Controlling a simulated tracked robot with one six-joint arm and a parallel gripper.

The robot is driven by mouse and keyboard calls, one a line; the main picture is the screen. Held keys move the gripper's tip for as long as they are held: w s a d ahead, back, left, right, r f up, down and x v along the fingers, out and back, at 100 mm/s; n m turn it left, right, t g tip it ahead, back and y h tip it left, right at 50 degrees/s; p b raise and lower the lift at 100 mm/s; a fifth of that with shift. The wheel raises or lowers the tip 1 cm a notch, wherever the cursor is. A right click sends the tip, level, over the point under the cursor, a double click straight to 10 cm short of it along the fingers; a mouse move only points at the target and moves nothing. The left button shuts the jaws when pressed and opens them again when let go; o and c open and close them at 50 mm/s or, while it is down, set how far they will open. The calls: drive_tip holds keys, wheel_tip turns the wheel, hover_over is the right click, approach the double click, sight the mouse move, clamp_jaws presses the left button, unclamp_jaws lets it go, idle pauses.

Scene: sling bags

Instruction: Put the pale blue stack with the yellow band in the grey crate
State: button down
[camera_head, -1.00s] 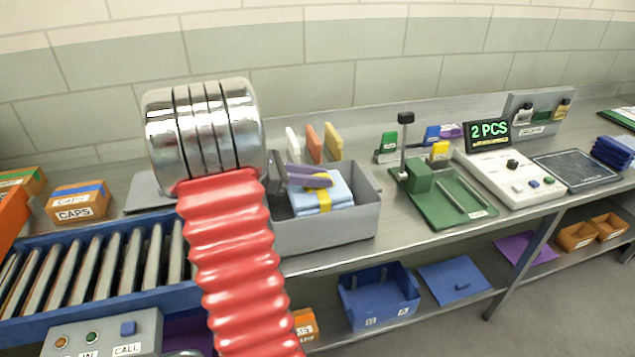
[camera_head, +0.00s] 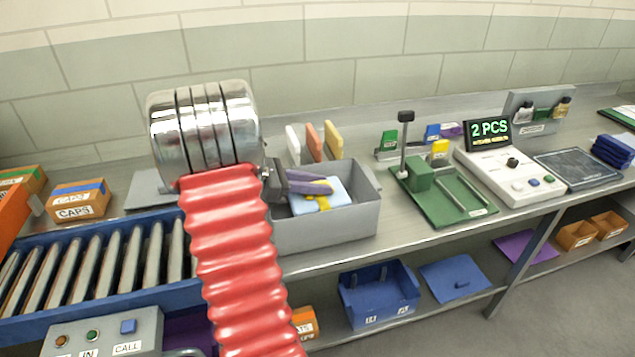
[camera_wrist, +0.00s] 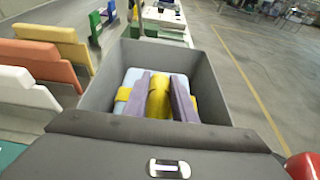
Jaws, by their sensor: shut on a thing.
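The pale blue stack with the yellow band (camera_head: 335,190) is inside the grey crate (camera_head: 330,230), low between its walls. My gripper (camera_head: 312,186) reaches into the crate from the left with purple fingers. In the wrist view, the two purple fingers (camera_wrist: 158,98) are closed on the middle of the stack, with the yellow band (camera_wrist: 123,95) showing between and beside them. The grey crate's walls (camera_wrist: 215,85) surround the stack and fingers there. The stack's underside is hidden, so I cannot tell whether it touches the crate floor.
White, orange and yellow upright pieces (camera_head: 314,142) stand behind the crate. A green fixture (camera_head: 445,190) and a scale with a "2 PCS" display (camera_head: 489,130) are to the right. A roller conveyor (camera_head: 95,265) lies to the left. A blue bin (camera_head: 378,295) sits on the lower shelf.

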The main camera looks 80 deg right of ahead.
drive_tip(key=c, duration=1.5)
unclamp_jaws()
drive_tip(key=shift+o, duration=0.2)
drive_tip(key=shift+r, duration=0.6)
drive_tip(key=v, duration=1.2)
drive_tip(key=shift+a, duration=0.1)
